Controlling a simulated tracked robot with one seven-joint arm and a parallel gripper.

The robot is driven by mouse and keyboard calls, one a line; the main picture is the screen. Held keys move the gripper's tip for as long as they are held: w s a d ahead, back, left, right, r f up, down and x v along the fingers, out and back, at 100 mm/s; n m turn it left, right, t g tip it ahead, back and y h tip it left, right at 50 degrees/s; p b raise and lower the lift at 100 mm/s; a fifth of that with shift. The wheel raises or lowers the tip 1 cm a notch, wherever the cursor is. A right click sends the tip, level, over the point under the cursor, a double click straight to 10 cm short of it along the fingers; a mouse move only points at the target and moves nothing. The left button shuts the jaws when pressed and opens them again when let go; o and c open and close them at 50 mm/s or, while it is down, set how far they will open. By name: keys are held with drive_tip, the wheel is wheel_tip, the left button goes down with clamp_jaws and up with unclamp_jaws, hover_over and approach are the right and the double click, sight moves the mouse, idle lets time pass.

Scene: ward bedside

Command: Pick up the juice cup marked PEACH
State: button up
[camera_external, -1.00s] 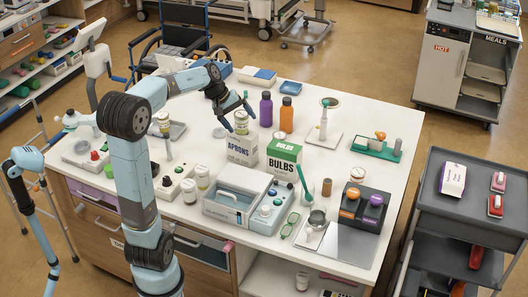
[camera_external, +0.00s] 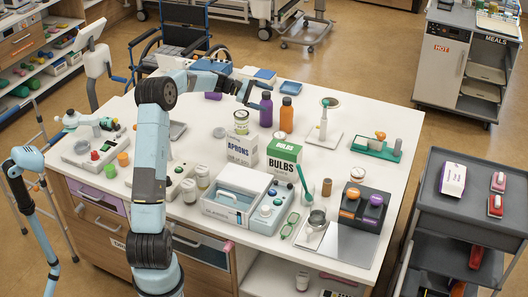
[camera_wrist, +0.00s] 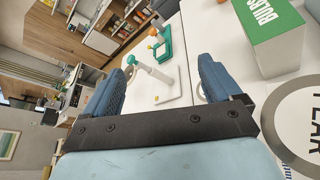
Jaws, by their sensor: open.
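My gripper (camera_external: 262,93) is open and empty, raised above the back of the table near a purple bottle. Its two fingers (camera_wrist: 162,66) are spread apart in the wrist view, with nothing between them. A cup with a pale lid and green band (camera_external: 241,121) stands by the aprons box, below and left of my gripper. A large round lid at the wrist view's lower right (camera_wrist: 305,125) is partly cut off; its letters seem to read PEAR. Two more lidded cups (camera_external: 203,176) (camera_external: 188,191) stand nearer the front. I cannot read PEACH on any cup.
The purple bottle (camera_external: 266,110) and orange bottle (camera_external: 286,114) stand close to my gripper. The aprons box (camera_external: 242,150) and bulbs box (camera_external: 284,156) stand in front. A white dispenser (camera_external: 323,122) and green tray (camera_external: 376,150) are to the right. The table's back right is fairly clear.

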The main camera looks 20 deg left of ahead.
drive_tip(key=shift+w+d+f+n+g+h, duration=0.2)
drive_tip(key=shift+f+n+h, duration=0.65)
drive_tip(key=shift+f, duration=2.25)
drive_tip(key=shift+w+d+f+n+g+h, duration=0.25)
drive_tip(key=shift+f+n, duration=0.9)
drive_tip(key=shift+f, duration=2)
drive_tip(key=shift+w+d+f+n+t+h, duration=0.2)
drive_tip(key=shift+f+n+h, duration=0.7)
drive_tip(key=shift+f, duration=2.2)
wheel_tip(320, 180, down, 4)
drive_tip(key=shift+s+d+r, duration=0.15)
drive_tip(key=shift+x, duration=1.5)
drive_tip(key=shift+c, duration=0.3)
drive_tip(key=c, duration=1.2)
